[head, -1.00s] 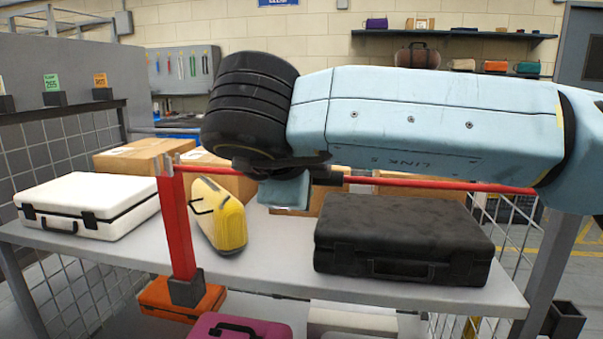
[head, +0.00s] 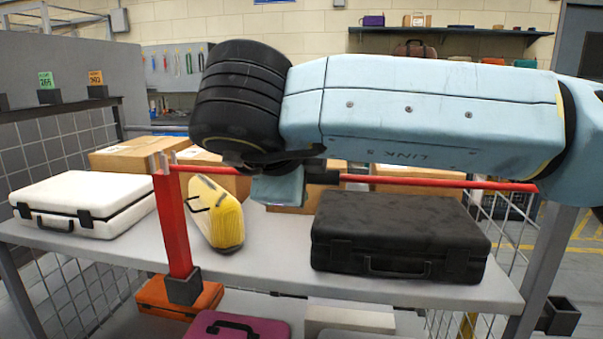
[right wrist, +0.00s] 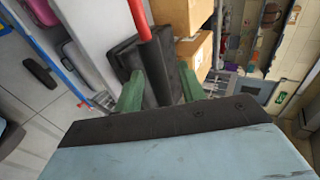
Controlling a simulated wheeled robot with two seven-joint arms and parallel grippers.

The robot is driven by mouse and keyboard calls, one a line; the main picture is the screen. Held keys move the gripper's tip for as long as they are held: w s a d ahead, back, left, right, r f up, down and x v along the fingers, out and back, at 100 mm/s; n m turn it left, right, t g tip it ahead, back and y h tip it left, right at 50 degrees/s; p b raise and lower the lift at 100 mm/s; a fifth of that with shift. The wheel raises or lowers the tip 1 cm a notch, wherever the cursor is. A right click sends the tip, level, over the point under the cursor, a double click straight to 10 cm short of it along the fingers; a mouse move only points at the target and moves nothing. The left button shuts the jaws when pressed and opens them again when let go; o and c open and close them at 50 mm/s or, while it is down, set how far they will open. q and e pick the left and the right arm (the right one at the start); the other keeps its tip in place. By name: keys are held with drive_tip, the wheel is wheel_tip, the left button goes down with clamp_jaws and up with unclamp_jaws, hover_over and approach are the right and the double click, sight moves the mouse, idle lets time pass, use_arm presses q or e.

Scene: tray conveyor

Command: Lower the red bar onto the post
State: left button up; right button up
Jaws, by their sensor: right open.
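The red bar (head: 440,182) runs nearly level across the front of the shelf. Its left end meets the forked top of the red upright post (head: 174,225); I cannot tell how firmly it sits there. My right gripper (head: 282,188) is at the bar's middle, mostly hidden under my own wrist. In the right wrist view the green fingers (right wrist: 160,92) are open, one on each side of the bar's black sleeve, with the red part (right wrist: 140,18) running away above. My left gripper is not in view.
On the grey shelf (head: 275,262) are a white case (head: 75,195), a yellow case (head: 215,212), a black case (head: 400,225) and cardboard boxes (head: 130,153) behind. Orange (head: 205,300) and magenta (head: 235,325) cases lie below. My right forearm covers much of the upper middle.

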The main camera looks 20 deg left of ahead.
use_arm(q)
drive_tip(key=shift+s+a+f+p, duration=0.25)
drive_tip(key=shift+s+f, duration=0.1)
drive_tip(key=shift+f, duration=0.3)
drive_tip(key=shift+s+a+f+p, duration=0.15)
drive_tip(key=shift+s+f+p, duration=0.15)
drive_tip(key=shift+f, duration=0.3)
use_arm(e)
drive_tip(key=v, duration=1.2)
drive_tip(key=shift+s, duration=0.25)
drive_tip(key=shift+r, duration=0.1)
